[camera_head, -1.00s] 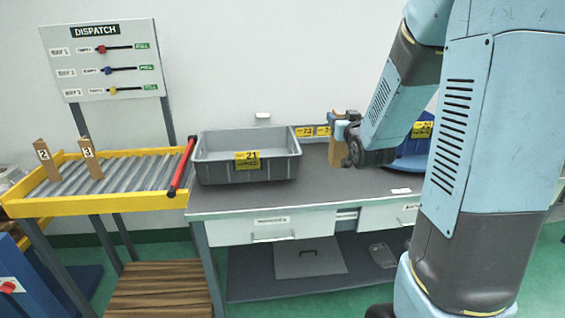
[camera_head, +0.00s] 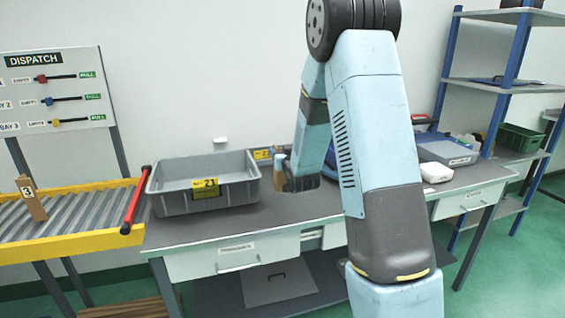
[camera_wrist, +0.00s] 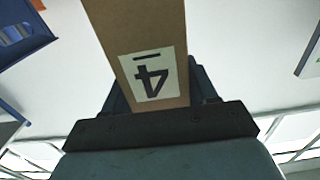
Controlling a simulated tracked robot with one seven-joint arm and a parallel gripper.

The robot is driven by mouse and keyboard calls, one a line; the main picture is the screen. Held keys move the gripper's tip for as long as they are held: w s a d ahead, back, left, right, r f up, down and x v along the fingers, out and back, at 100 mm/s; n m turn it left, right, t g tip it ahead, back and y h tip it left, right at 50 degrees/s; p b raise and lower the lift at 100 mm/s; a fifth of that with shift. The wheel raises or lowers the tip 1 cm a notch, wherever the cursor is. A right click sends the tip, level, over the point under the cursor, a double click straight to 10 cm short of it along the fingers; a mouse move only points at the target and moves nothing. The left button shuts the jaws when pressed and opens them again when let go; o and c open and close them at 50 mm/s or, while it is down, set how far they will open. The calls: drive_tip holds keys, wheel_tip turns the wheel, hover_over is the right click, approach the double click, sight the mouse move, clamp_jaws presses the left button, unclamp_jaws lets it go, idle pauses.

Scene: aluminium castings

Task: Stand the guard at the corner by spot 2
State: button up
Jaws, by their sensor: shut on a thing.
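The guard (camera_wrist: 143,52) is a brown cardboard piece with a white label reading 4, upside down in the wrist view. My gripper (camera_wrist: 155,108) is shut on it. In the head view the held guard (camera_head: 279,171) shows as a small brown upright piece above the bench, right of the grey crate, and my gripper (camera_head: 298,182) is beside it, partly hidden by my arm. Another brown guard labelled 3 (camera_head: 30,198) stands on the roller conveyor (camera_head: 88,207) at the far left. Spot 2 is not in view.
A grey crate labelled 21 (camera_head: 204,202) stands on the workbench (camera_head: 272,221). A red bar (camera_head: 134,200) crosses the conveyor's right end. A dispatch board (camera_head: 58,90) stands behind the conveyor. A grey box (camera_head: 447,152) and white case (camera_head: 435,172) lie right of my arm.

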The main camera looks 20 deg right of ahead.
sight(280, 178)
drive_tip(key=shift+w+f, duration=0.2)
drive_tip(key=shift+f, duration=0.55)
drive_tip(key=shift+w+f, duration=0.2)
drive_tip(key=shift+f, duration=0.5)
drive_tip(key=shift+w+f, duration=0.2)
drive_tip(key=shift+f, duration=0.65)
drive_tip(key=o, duration=1.3)
drive_tip(key=shift+o, duration=0.2)
